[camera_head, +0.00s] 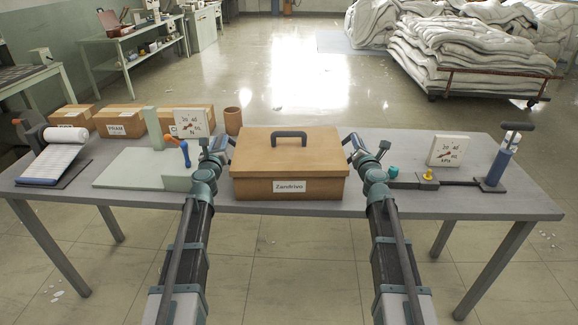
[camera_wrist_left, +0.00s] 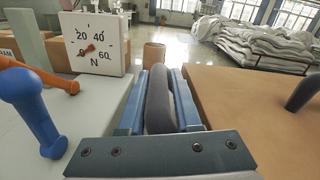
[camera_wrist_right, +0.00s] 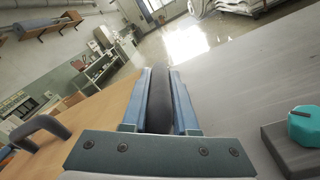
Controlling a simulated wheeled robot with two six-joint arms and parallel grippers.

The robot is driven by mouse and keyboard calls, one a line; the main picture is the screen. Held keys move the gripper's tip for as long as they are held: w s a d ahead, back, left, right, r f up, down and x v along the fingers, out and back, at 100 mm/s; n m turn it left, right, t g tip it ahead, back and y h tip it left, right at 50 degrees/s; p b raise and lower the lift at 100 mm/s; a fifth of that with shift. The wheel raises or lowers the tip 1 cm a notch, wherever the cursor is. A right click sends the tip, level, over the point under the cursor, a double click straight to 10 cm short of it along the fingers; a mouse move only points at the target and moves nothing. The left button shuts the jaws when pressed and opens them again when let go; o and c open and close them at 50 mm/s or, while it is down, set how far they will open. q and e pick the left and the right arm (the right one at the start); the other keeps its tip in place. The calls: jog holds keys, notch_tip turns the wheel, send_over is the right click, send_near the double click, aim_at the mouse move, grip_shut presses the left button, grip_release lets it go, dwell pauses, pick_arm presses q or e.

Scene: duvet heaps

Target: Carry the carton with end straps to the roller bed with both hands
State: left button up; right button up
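The brown carton (camera_head: 290,165) with a "Zandrivo" label and a grey top handle sits level on the grey table (camera_head: 450,205). My left gripper (camera_head: 219,150) is at its left end. In the left wrist view a dark grey end strap (camera_wrist_left: 160,100) fills the gap between its blue fingers. My right gripper (camera_head: 353,149) is at the carton's right end. In the right wrist view another dark end strap (camera_wrist_right: 159,100) is between its fingers, which look closed on it. I cannot make out a roller bed for certain.
A force gauge (camera_head: 194,122) and pale plate (camera_head: 130,168) stand left, with several small cartons (camera_head: 119,121) behind. A white roll (camera_head: 59,157) lies at the far left. A kPa gauge (camera_head: 448,151) and hand pump (camera_head: 503,160) stand right. A duvet cart (camera_head: 480,78) is behind.

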pick_arm(q)
jog(key=shift+a, duration=0.1)
grip_shut()
pick_arm(e)
grip_shut()
pick_arm(q)
jog(key=shift+a, duration=0.15)
pick_arm(e)
jog(key=shift+d, duration=0.1)
dwell(0.3)
jog(key=shift+r, duration=0.1)
